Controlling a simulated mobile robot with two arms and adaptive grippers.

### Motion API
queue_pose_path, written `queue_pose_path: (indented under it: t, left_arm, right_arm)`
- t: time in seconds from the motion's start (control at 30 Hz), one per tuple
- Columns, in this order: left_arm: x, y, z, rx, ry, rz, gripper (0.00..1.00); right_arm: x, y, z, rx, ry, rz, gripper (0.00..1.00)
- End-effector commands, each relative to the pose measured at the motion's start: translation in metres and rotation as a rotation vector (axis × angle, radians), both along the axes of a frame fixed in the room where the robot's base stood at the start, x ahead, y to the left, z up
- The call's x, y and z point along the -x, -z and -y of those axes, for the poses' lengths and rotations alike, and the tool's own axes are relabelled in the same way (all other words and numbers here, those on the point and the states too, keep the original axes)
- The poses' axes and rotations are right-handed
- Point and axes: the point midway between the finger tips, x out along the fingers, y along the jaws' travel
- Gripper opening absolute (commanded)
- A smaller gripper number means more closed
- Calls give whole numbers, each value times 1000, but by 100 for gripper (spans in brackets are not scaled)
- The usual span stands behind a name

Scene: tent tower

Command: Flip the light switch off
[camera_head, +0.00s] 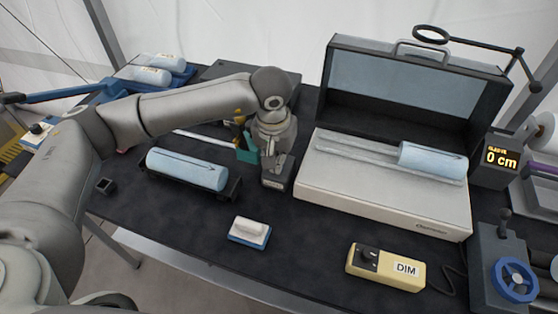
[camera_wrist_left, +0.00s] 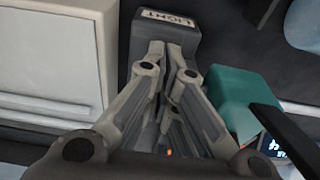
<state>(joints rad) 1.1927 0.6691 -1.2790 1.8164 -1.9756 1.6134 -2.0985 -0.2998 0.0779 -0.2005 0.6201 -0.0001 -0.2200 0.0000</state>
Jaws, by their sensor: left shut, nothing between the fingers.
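A dark box labelled "LIGHT" is the light switch (camera_wrist_left: 165,35); in the head view the dark box (camera_head: 277,182) stands on the table just left of the white case. My left gripper (camera_head: 275,170) points down right at this box, its fingers shut and empty. In the left wrist view the closed fingertips (camera_wrist_left: 168,52) are at the near edge of the box, touching it or very close; I cannot tell which. The switch's lever is hidden behind the fingers, so its position does not show. My right gripper is in neither view.
An open white case (camera_head: 385,200) with a blue roll stands to the right. A teal item (camera_head: 246,150) sits close beside my gripper, also in the wrist view (camera_wrist_left: 228,95). A yellow DIM box (camera_head: 385,268), a white-and-blue block (camera_head: 249,232) and a blue roll (camera_head: 187,169) are nearby.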

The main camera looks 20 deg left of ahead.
Motion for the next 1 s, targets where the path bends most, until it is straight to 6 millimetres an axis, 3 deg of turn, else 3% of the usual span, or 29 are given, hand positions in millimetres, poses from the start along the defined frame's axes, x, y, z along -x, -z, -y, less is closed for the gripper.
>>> queue_pose_path:
  t: [0.8,1.0]
  left_arm:
    - [0,-63,0,0,0,2,0]
    - [0,-70,0,0,0,0,0]
  right_arm:
    - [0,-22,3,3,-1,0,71]
    - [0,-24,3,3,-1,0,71]
